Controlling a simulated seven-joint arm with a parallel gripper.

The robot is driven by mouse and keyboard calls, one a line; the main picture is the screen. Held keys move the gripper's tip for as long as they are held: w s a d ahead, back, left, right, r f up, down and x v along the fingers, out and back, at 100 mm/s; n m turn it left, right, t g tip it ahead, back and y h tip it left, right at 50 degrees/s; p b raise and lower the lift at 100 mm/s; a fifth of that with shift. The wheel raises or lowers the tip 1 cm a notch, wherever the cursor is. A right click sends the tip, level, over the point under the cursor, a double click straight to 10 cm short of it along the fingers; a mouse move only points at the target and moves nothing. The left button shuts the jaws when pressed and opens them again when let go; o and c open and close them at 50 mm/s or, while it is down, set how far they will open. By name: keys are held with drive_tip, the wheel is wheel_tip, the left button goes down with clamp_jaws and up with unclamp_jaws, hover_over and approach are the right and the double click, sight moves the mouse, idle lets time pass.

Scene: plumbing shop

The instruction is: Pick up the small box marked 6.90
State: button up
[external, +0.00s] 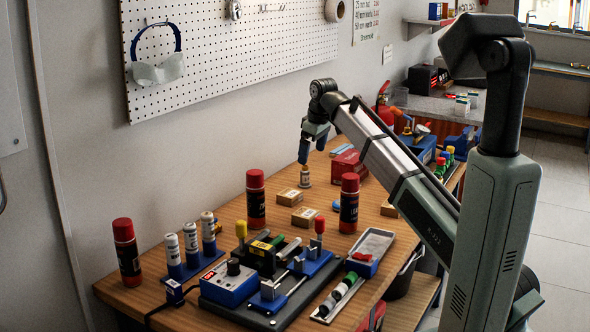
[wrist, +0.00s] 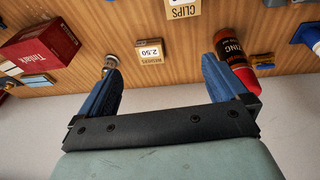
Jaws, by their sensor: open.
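No label reading 6.90 can be read in either view. In the wrist view, one small box (wrist: 151,52) is marked 2.50. My gripper (external: 310,146) is open and empty above the bench near the wall. In the wrist view its fingers (wrist: 160,66) are spread either side of the 2.50 box.
A red-and-black spray can (external: 256,200) stands by the wall, and another can (external: 349,204) stands right of the boxes. A red box (wrist: 43,45) lies left in the wrist view. Tool stands (external: 270,275) crowd the front.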

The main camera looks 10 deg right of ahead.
drive_tip(key=s+a+f+g+h, duration=0.1)
drive_tip(key=s+a+f+g, duration=0.15)
drive_tip(key=f, duration=0.45)
hover_over(306, 212)
drive_tip(key=f, duration=0.5)
drive_tip(key=a+f, duration=0.1)
drive_tip(key=f, duration=0.2)
drive_tip(key=shift+f, duration=0.15)
drive_tip(key=shift+s+d+f, duration=0.1)
drive_tip(key=shift+d+f, duration=0.15)
drive_tip(key=shift+f, duration=0.75)
drive_tip(key=shift+d+f, duration=0.2)
drive_tip(key=shift+f, duration=1.35)
drive_tip(key=shift+c, duration=0.4)
drive_tip(key=c, duration=0.9)
drive_tip(key=shift+c, duration=0.2)
